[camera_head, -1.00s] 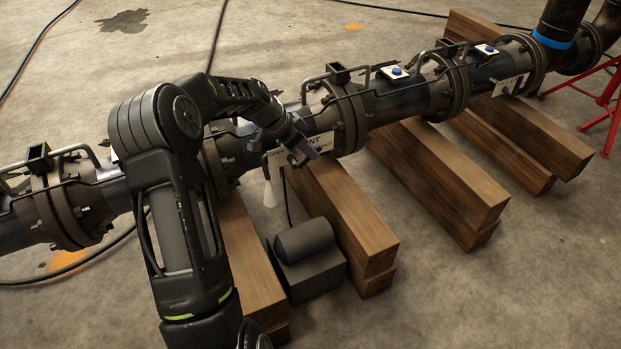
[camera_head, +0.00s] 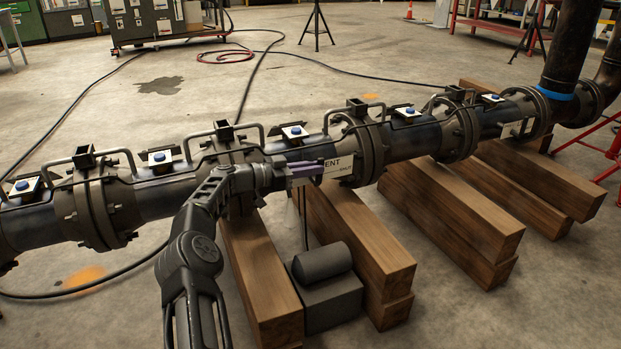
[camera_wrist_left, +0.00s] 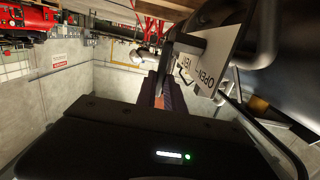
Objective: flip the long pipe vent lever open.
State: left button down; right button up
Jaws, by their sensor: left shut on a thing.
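The long pipe (camera_head: 405,143) runs across the head view from lower left to upper right. A white vent sign (camera_head: 338,165) is on its near side, partly covered by my left gripper (camera_head: 307,168). The sign's open marking also shows in the left wrist view (camera_wrist_left: 214,55). My left gripper lies roughly level in front of the pipe, fingers pointing right. In the left wrist view its dark fingers (camera_wrist_left: 168,93) are close together beside the sign. It is shut on the vent lever, which is mostly hidden by the fingers; its exact angle cannot be told. My right gripper is out of view.
Wooden beams (camera_head: 350,225) support the pipe. A dark grey block with a cylinder on top (camera_head: 325,275) stands on the floor below the gripper. Handles and flanges (camera_head: 100,205) stick out along the pipe.

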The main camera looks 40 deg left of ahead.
pick_arm(q)
jog(key=shift+s+a+f+t, duration=0.15)
jog(key=shift+s+t, duration=0.1)
jog(key=shift+t, duration=0.15)
jog(key=c, duration=1.4)
grip_release()
jog(key=shift+c, duration=0.2)
jog(key=p+v, duration=0.2)
jog(key=v, duration=0.5)
jog(key=shift+s+a, duration=0.25)
jog(key=shift+s, duration=0.05)
jog(key=shift+f, duration=0.1)
